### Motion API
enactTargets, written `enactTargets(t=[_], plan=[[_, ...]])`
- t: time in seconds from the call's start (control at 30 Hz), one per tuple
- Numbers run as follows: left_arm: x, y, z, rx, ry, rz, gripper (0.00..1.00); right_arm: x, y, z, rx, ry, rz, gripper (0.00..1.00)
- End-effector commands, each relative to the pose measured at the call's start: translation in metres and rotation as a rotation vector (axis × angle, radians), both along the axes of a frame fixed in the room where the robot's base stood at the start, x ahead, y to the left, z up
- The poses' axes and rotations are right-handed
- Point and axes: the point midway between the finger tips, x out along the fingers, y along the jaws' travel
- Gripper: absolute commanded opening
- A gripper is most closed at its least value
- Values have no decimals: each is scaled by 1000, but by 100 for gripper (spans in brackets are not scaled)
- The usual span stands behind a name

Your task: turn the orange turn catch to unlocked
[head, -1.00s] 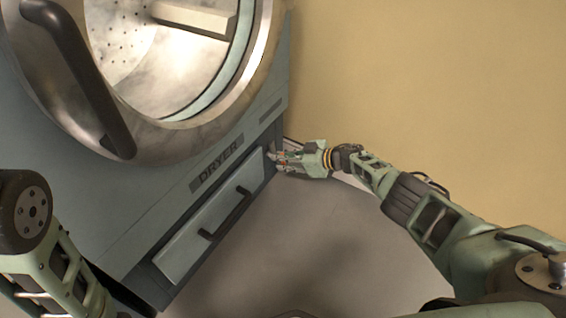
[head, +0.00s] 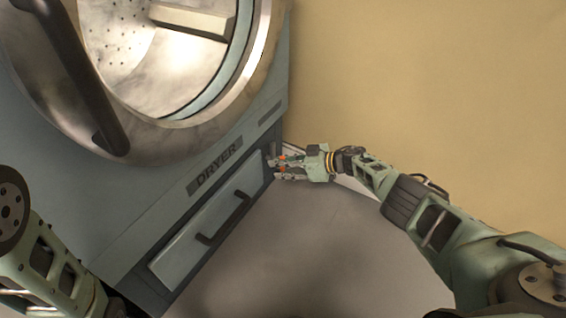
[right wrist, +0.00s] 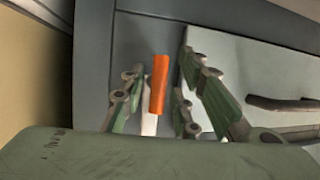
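The orange turn catch (right wrist: 158,84) is a slim bar on the dark strip beside the dryer's drawer. In the right wrist view it stands nearly upright in the picture, between the fingers of my right gripper (right wrist: 158,98). Gaps show on both sides of it, so the fingers are open around it, not clamped. In the head view my right gripper (head: 280,166) is at the drawer's right end, with bits of orange showing among the fingers. A pale strip shows below the catch in the wrist view. My left arm is at lower left in the head view, its gripper out of frame.
The dryer (head: 140,205) has a round open door ring above and a drawer (head: 205,228) with a dark handle (head: 225,218) below. A tan wall (head: 430,80) is to the right. Grey floor (head: 310,250) lies clear below my right arm.

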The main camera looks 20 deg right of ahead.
Motion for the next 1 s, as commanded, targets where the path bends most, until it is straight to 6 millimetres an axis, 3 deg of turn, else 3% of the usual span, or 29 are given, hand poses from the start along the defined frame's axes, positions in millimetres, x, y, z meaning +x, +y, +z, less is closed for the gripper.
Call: enactTargets(t=[0.53,0.77,1.0], plan=[[1,0,0,-2,4,0,40,-2,-8,5,3,-5,-7,33],[1,0,0,-1,2,0,40,-16,-23,13,2,-3,-5,33],[1,0,0,0,2,0,40,-42,-54,29,-1,-2,-6,33]])
